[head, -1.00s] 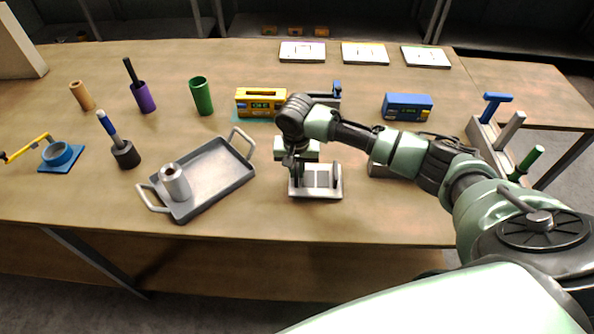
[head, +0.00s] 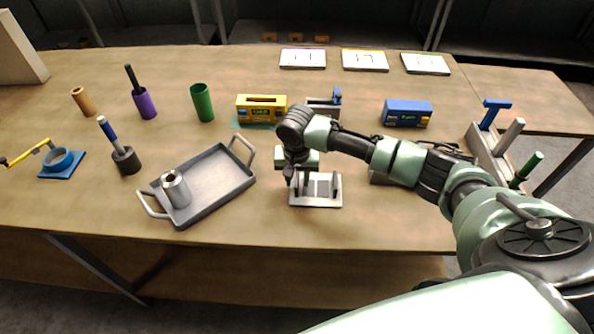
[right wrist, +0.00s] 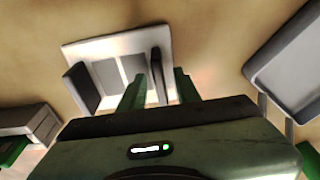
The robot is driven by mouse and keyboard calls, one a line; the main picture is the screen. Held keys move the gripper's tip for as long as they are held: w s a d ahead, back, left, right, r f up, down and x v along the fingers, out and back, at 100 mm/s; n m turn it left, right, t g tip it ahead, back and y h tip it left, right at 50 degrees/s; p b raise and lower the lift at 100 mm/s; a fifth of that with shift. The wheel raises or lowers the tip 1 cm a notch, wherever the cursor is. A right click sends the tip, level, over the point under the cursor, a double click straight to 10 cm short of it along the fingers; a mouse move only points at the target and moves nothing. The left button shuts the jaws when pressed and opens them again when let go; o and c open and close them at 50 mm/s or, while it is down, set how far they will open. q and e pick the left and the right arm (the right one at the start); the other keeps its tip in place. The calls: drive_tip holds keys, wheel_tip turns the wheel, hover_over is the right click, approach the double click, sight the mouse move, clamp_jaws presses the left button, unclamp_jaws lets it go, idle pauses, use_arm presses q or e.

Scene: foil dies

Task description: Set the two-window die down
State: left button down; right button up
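In the right wrist view, the green fingers (right wrist: 163,88) stand on either side of one upright (right wrist: 155,62) of the die, with narrow gaps showing. The gripper looks open around it. My left gripper is not in view.
A grey tray (head: 217,190) with a metal cylinder (head: 175,190) is to the left. A yellow box (head: 261,109) and a blue box (head: 407,113) stand behind. A rack with coloured handles (head: 490,150) is at right. Bare table lies in front of the die.

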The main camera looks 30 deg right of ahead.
wheel_tip(320, 180, up, 12)
drive_tip(key=s+a+b, duration=0.1)
drive_tip(key=shift+s+f, duration=0.2)
drive_tip(key=shift+s, duration=0.05)
idle(0.4)
